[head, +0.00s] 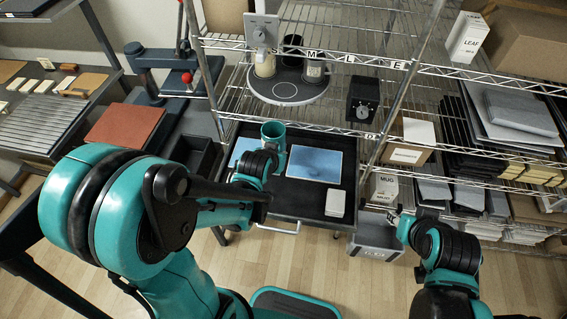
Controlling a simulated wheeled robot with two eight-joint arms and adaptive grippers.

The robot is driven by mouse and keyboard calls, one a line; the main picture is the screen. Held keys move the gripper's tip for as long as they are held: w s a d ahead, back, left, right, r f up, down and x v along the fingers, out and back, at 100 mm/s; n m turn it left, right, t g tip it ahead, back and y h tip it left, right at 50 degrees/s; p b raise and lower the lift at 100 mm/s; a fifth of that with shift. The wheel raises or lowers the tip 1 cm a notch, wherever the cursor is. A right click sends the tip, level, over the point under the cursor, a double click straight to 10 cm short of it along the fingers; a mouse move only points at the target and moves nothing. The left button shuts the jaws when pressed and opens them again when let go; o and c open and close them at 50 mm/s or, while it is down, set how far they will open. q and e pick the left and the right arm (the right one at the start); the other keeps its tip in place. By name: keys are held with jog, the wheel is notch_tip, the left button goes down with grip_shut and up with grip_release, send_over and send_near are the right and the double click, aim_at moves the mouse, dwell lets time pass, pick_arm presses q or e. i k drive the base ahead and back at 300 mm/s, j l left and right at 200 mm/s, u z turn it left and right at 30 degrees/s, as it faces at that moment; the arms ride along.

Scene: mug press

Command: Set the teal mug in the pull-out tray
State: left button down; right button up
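The teal mug (273,132) stands about upright, its open top towards me, at the back left of the pull-out tray (296,198). I cannot tell whether its base touches the tray. The tray is a dark drawer, pulled out below the wire shelf. My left gripper (270,155) is right at the mug's near side; my own wrist hides its fingers and the mug's lower part, so its grip does not show. My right gripper (394,213) is right of the tray, away from the mug; its fingers are too small to read.
Two pale blue panels (314,165) and a small white box (335,203) lie in the tray. A round-based machine (288,90) and a black dial box (362,100) stand on the shelf above. A grey bin (376,238) sits right of the tray. The tray's front middle is bare.

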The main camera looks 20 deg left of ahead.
aim_at(293, 204)
jog(key=l+u, duration=0.95)
jog(key=k+l+u, duration=0.2)
jog(key=l+u, duration=0.25)
